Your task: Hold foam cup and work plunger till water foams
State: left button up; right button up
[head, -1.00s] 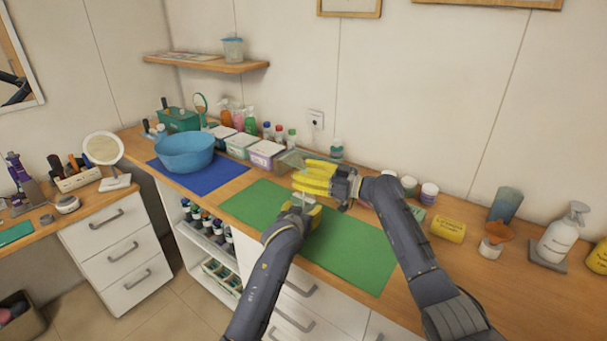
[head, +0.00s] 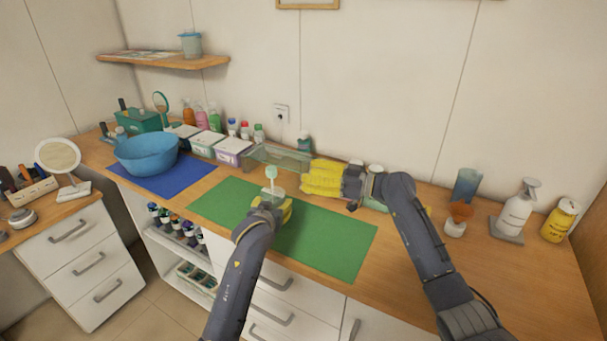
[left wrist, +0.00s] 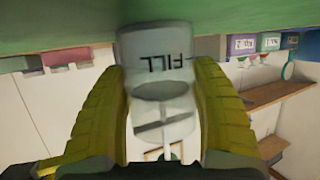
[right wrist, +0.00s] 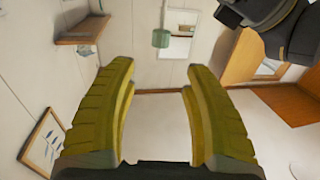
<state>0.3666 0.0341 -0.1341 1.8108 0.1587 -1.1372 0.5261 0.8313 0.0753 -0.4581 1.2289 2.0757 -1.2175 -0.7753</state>
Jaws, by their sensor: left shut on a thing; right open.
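The foam cup (left wrist: 158,75) is a clear, pale cylinder with a FILL line, and my left gripper (head: 272,208) is shut on it over the green mat (head: 335,245). In the left wrist view, the yellow fingers (left wrist: 160,110) press on both its sides. The plunger (head: 271,174) has a pale teal knob on a thin stem that stands up out of the cup. My right gripper (head: 322,178) is open and empty, to the right of the knob and apart from it. The knob also shows in the right wrist view (right wrist: 162,38), beyond the open fingers (right wrist: 160,110).
A blue basin (head: 147,153) sits on the blue mat (head: 185,182) at the left. Several tubs and bottles line the wall. A clear tray (head: 280,158) lies behind the cup. A spray bottle (head: 517,212) and a yellow can (head: 559,220) stand at the right.

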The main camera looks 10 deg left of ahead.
aim_at(271, 168)
jog(key=shift+d+f, duration=0.1)
jog(key=shift+f, duration=0.05)
jog(key=a, duration=0.4)
jog(key=w+a, duration=0.1)
jog(key=a, duration=0.7)
jog(key=shift+w+f, duration=0.1)
jog(key=shift+w, duration=0.25)
jog(key=shift+d, duration=0.1)
grip_shut()
dwell(0.4)
jog(key=shift+f, duration=0.1)
